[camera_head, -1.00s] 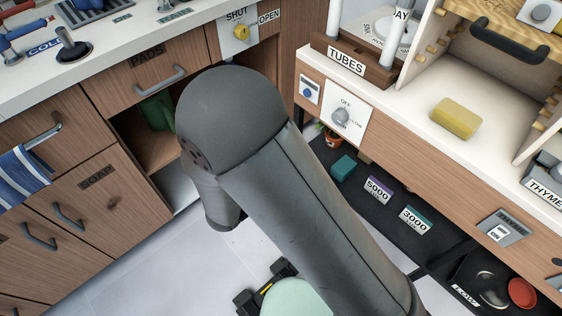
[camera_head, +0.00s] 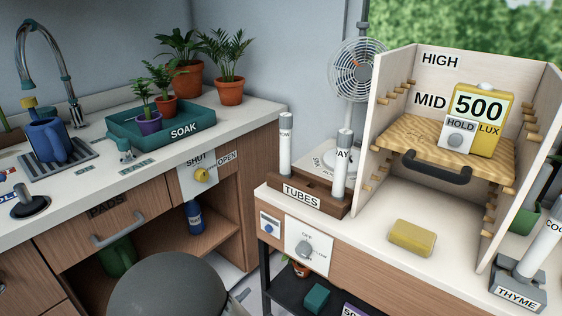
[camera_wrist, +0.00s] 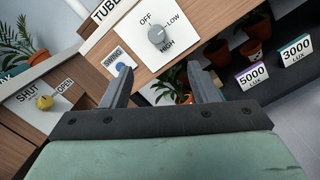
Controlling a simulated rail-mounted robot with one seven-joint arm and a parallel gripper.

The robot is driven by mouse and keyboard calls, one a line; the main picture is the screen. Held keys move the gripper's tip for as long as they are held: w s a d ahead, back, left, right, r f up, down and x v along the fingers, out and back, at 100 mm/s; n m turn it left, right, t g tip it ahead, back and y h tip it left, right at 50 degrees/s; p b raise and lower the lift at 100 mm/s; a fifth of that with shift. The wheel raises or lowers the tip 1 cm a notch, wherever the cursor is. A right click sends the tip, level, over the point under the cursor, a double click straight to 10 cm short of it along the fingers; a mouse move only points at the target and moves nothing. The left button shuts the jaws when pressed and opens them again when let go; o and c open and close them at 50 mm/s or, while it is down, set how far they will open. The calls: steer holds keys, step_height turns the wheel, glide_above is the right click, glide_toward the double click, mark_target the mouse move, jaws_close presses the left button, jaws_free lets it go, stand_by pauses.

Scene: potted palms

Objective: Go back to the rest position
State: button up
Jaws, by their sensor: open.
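My gripper (camera_wrist: 160,84) shows in the wrist view with its two grey fingers spread apart and nothing between them. Beyond the fingers is the counter front with a knob panel (camera_wrist: 158,35) marked OFF, LOW and HIGH. In the head view only a rounded dark part of my arm shows at the bottom; the gripper itself is hidden there.
A teal SOAK tray (camera_head: 186,137) with potted palms stands on the left counter. A TUBES rack (camera_head: 303,195), a yellow sponge (camera_head: 412,238) and a wooden shelf unit (camera_head: 440,130) with a lux meter (camera_head: 478,120) stand on the right counter. A fan (camera_head: 357,70) is behind.

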steer(key=s+d+r+m+g+p, duration=0.2)
steer(key=d+r+m+g+p, duration=0.4)
steer(key=d+r+g, duration=0.3)
steer(key=s+d+r+m+g+p, duration=0.2)
steer(key=d+r+m+g+p, duration=0.45)
steer(key=d, duration=0.45)
steer(key=s+d+r+m+y+p, duration=0.1)
steer(key=s+r+m+y+p, duration=0.1)
steer(key=r+m+y+p, duration=0.2)
steer(key=s+d+r+m+y+p, duration=0.1)
steer(key=s+r+m+y+p, duration=0.1)
steer(key=r+m+y+p, duration=0.3)
steer(key=shift+s+d+r+t+y, duration=0.15)
steer(key=shift+d+r+t+y, duration=0.15)
steer(key=shift+r+y, duration=1.2)
steer(key=shift+r, duration=0.15)
